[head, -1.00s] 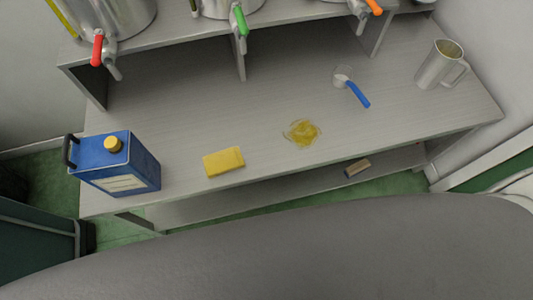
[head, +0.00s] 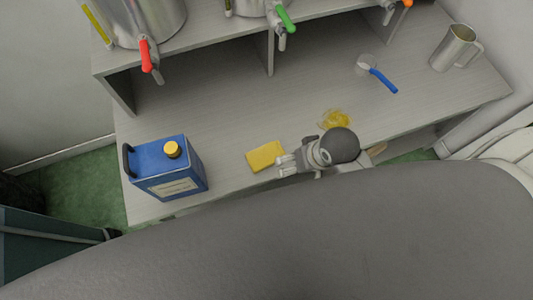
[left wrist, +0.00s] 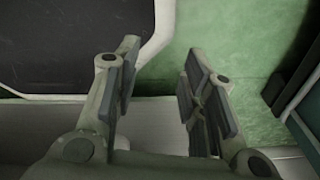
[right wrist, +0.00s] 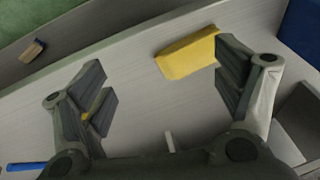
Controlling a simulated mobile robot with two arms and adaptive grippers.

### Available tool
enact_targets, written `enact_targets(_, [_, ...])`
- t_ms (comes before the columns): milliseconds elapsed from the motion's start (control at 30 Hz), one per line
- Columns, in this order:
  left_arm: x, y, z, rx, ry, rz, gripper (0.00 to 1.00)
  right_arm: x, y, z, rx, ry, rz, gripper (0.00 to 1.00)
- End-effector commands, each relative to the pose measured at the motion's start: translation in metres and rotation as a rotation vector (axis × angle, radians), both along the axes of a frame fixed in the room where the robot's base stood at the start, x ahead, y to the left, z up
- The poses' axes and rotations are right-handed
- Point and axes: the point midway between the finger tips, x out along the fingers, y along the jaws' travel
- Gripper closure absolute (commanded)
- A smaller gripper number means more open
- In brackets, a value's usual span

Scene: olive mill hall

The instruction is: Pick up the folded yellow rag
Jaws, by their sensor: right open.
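The folded yellow rag (head: 265,156) lies flat near the front edge of the grey bench, to the right of the blue canister. In the right wrist view the rag (right wrist: 187,56) lies beyond the fingertips, nearer the right finger, whose tip overlaps its end in the picture. My right gripper (head: 284,166) is open and empty, just to the right of the rag in the head view. My left gripper (left wrist: 158,75) is open and empty in the left wrist view, above green floor and a pale edge; it does not show in the head view.
A blue canister (head: 165,170) with a yellow cap stands left of the rag. A yellow oil puddle (head: 335,117) lies behind my right wrist. Tanks with taps stand on the shelf behind.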

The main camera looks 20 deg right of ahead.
Motion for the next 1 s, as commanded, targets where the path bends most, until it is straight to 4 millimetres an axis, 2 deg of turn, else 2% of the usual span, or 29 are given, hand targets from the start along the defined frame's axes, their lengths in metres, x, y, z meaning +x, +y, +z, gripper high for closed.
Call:
enact_targets(100, [0.000, 0.006, 0.001, 0.007, -0.001, 0.000, 0.61, 0.011, 0.010, 0.005, 0.070, 0.040, -0.097, 0.14])
enact_targets(267, [0.001, 0.013, 0.002, 0.016, -0.001, 0.003, 0.61, 0.028, 0.023, 0.002, 0.167, 0.130, -0.266, 0.14])
enact_targets(433, [0.002, 0.014, 0.002, 0.016, -0.003, 0.005, 0.61, 0.054, 0.031, -0.005, 0.262, 0.281, -0.536, 0.14])
enact_targets(700, [0.003, 0.014, 0.002, 0.016, -0.005, 0.005, 0.61, 0.093, 0.023, -0.006, 0.330, 0.520, -1.015, 0.14])
enact_targets(833, [0.004, 0.013, 0.002, 0.016, -0.005, 0.005, 0.61, 0.104, 0.017, -0.004, 0.335, 0.584, -1.164, 0.14])
enact_targets(1000, [0.004, 0.012, 0.001, 0.014, -0.005, 0.003, 0.61, 0.108, 0.017, -0.010, 0.335, 0.621, -1.246, 0.14])
